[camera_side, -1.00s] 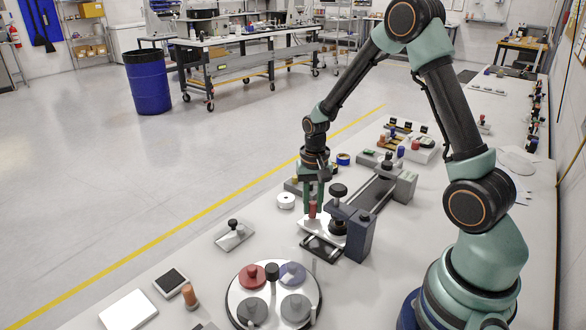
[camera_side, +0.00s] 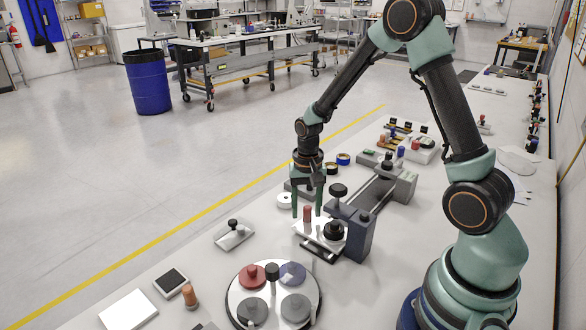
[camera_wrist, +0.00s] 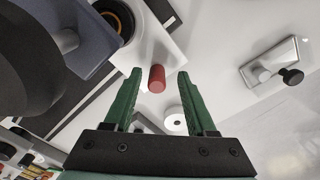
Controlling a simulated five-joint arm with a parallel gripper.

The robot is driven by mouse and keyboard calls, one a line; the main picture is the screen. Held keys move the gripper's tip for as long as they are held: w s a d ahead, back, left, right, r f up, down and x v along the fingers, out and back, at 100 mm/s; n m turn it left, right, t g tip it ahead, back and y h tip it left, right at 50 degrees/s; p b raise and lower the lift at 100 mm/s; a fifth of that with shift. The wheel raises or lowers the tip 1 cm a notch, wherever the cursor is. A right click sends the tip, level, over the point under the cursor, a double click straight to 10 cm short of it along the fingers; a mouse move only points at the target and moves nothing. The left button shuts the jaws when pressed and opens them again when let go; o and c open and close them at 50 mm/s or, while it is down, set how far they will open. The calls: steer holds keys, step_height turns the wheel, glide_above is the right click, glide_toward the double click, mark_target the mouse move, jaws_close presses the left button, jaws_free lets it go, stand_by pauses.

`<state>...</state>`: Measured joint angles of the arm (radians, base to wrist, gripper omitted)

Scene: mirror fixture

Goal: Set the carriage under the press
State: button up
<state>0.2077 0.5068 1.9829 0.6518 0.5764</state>
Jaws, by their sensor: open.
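The white carriage plate (camera_side: 306,228) sits on the dark slide at the foot of the blue-grey press (camera_side: 358,232), which has a black knob (camera_side: 338,190) on top. A red peg (camera_side: 307,213) stands on the plate, with a round black part (camera_side: 334,231) beside it, close to the press. My gripper (camera_side: 307,212) is open, its green fingers on either side of the red peg. The wrist view shows the peg (camera_wrist: 156,79) between the fingertips (camera_wrist: 160,72), with a gap on each side. The press partly hides the plate's right side.
A round turntable (camera_side: 240,303) with several coloured discs stands in front. A small plate with a black knob (camera_side: 234,236) lies left. A white ring (camera_side: 285,200) and a long slide rail (camera_side: 375,192) lie behind. The bench between turntable and small plate is clear.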

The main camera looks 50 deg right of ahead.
step_height(320, 180, up, 12)
stand_by(0.4)
steer(key=s+a+r+n+t, duration=0.5)
steer(key=s+a+r+n, duration=0.3)
steer(key=s+r+n, duration=0.1)
steer(key=shift+s+t, duration=0.25)
steer(key=shift+t, duration=0.05)
